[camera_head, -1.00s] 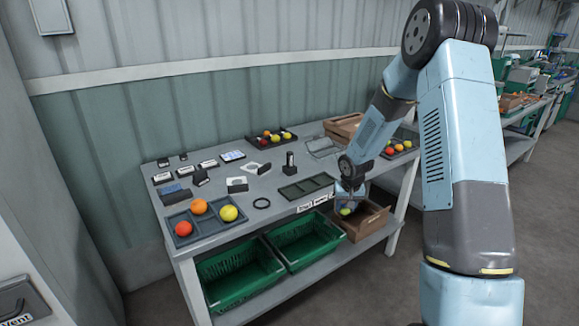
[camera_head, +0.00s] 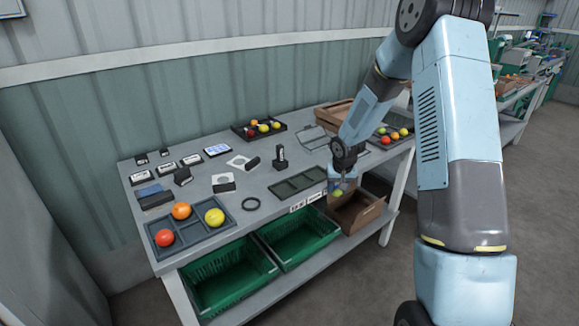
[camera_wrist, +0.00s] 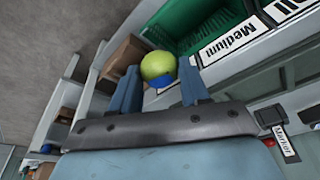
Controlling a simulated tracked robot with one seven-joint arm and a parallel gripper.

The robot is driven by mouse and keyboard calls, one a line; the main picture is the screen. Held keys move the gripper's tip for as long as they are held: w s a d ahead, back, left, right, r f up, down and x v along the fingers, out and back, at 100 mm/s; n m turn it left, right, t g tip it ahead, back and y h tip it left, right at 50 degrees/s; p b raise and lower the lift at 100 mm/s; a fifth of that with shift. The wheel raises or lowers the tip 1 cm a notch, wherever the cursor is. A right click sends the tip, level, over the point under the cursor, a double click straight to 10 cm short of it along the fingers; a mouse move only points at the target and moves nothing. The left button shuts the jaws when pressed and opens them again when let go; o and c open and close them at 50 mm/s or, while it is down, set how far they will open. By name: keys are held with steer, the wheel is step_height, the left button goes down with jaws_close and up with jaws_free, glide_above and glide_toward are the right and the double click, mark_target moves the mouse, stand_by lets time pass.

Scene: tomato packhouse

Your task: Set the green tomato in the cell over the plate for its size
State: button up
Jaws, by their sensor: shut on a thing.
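The green tomato (camera_head: 338,193) is held in my gripper (camera_head: 341,184), just off the bench's front edge and above the brown crate. In the wrist view the tomato (camera_wrist: 158,64) sits between the two blue fingers (camera_wrist: 160,88), yellow-green with a blue patch at its lower side. A dark tray with cells (camera_head: 298,184) lies on the bench left of my gripper; its cells look empty. Label plates (camera_head: 298,207) run along the bench front below it. In the wrist view one plate reads "Medium" (camera_wrist: 228,42); another beside it is cut off.
A grey tray (camera_head: 195,238) with red, orange and yellow tomatoes stands at the bench's left. Green crates (camera_head: 228,278) and a brown crate (camera_head: 362,214) sit on the shelf below. A "Marker" label (camera_wrist: 286,145) shows in the wrist view.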

steer(key=shift+s+a, duration=0.1)
steer(key=shift+a, duration=0.2)
